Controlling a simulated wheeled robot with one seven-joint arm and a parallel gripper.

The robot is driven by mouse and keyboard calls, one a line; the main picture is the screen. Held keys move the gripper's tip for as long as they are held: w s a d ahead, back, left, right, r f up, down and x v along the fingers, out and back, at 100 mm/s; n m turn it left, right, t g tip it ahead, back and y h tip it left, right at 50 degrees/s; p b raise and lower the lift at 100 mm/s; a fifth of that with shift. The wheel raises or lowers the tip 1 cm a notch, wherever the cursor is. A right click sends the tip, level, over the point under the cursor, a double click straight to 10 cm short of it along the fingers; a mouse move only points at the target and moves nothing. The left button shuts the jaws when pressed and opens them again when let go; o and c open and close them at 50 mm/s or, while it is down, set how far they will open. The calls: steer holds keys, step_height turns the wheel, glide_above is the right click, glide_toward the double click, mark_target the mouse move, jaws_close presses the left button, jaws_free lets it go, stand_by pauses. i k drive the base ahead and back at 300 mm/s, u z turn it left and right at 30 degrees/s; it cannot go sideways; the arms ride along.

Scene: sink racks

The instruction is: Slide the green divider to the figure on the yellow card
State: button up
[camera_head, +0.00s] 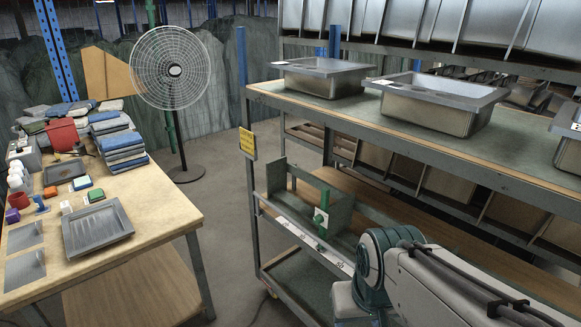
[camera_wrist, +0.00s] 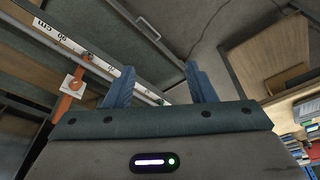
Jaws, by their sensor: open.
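A green divider (camera_head: 320,220) stands upright at the rail of the rack's lower shelf in the head view, with a small white plate on it. A white scale strip (camera_head: 288,226) runs along the rail in front of it. The yellow card (camera_head: 247,143) hangs on the rack's left post; its figure is too small to read. In the wrist view, my gripper (camera_wrist: 160,88) is open and empty, its fingers apart. The scale (camera_wrist: 88,56), marked cm, lies left of it. An orange piece with a white plate (camera_wrist: 75,84) sits beside the scale; I cannot tell if it is the divider.
Steel sinks (camera_head: 320,78) stand on the rack's upper shelf (camera_head: 400,125). A wooden table (camera_head: 150,190) at left carries a grey tray (camera_head: 96,230), folded cloths and small coloured items. A fan (camera_head: 170,70) stands behind. Bare floor (camera_head: 225,225) lies between table and rack.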

mark_target(338, 216)
steer(key=z, duration=0.95)
steer(key=k, duration=0.7)
steer(key=u, duration=1.15)
steer(key=i, duration=1)
